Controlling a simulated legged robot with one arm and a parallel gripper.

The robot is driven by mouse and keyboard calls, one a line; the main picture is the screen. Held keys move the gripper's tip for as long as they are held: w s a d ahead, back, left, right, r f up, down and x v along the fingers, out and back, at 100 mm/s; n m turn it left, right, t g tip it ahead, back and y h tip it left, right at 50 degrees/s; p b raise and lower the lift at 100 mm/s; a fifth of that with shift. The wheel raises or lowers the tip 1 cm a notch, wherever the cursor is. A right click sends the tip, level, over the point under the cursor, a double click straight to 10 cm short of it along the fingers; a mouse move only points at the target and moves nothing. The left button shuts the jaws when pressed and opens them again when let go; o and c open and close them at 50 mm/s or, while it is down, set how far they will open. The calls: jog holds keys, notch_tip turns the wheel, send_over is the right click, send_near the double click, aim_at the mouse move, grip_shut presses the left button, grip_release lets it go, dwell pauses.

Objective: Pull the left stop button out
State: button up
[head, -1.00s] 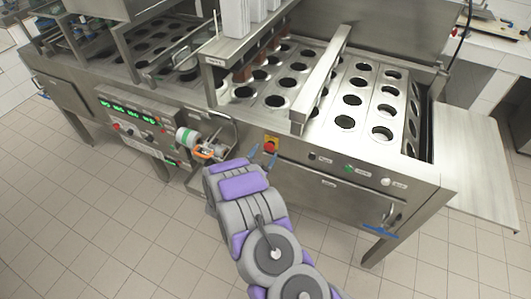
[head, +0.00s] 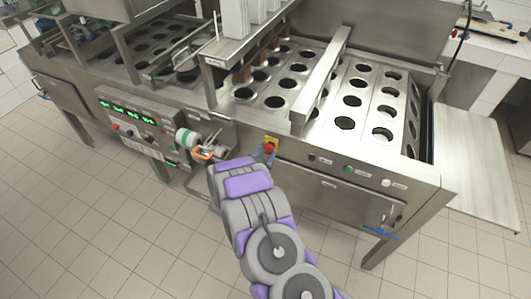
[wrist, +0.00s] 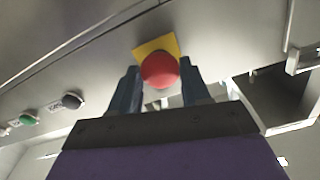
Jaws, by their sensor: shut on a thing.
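The red stop button (head: 269,148) sits on a yellow plate on the machine's steel front edge. In the wrist view the red button (wrist: 160,71) shows in the middle, with the yellow plate (wrist: 151,46) behind it. My gripper (head: 265,154) is at the button from below. In the wrist view its two blue fingers stand on either side of the button, and my gripper is shut on it. The fingertips' exact contact is partly hidden behind the button.
Black (head: 313,158), green (head: 348,169) and white (head: 386,183) buttons sit to the right on the same front. A control panel (head: 135,122) with green displays and a white and green roll (head: 187,138) are to the left. Tiled floor in front is open.

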jog(key=shift+r, duration=0.1)
grip_shut()
jog(key=shift+s+a, duration=0.25)
jog(key=shift+s, duration=0.15)
jog(key=o, duration=0.5)
grip_release()
jog(key=shift+o, duration=0.8)
jog(key=shift+s+r, duration=0.15)
jog(key=shift+o, duration=1.3)
jog(key=p+v, duration=0.1)
jog(key=v, duration=1.6)
jog(key=shift+p, duration=0.3)
jog(key=shift+s+a, duration=0.1)
jog(key=shift+a, duration=0.05)
